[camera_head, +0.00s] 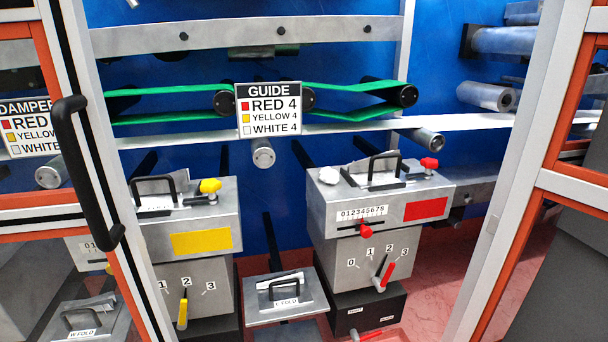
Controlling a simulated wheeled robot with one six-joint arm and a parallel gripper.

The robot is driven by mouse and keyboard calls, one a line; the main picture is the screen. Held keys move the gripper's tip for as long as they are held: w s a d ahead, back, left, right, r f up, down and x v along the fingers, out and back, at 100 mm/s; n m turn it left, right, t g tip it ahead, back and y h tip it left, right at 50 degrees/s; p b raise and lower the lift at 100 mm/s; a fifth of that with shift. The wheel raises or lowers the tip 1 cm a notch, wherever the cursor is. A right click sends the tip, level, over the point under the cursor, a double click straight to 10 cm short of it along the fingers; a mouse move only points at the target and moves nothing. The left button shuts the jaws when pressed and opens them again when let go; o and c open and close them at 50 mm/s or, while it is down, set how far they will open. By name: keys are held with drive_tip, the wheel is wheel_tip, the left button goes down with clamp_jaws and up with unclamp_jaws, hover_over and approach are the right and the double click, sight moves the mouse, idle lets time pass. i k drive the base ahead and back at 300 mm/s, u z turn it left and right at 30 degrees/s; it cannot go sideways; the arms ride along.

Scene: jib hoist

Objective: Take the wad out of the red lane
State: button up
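The red lane is the grey metal unit (330,215) right of centre, marked with a red patch (426,209). A red knob (429,164) stands at the right of that top. My gripper is not in view.
A yellow-marked unit (201,242) stands to the left, with a lower handled box (285,295) between the units. A green belt (170,90) and a GUIDE sign (269,109) are above. Framed door panels with a black handle (85,170) at left and an upright (510,190) at right flank the opening.

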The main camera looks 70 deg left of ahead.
sight(328, 176)
drive_tip(key=u, duration=0.85)
drive_tip(key=i, duration=0.7)
drive_tip(key=u, duration=0.85)
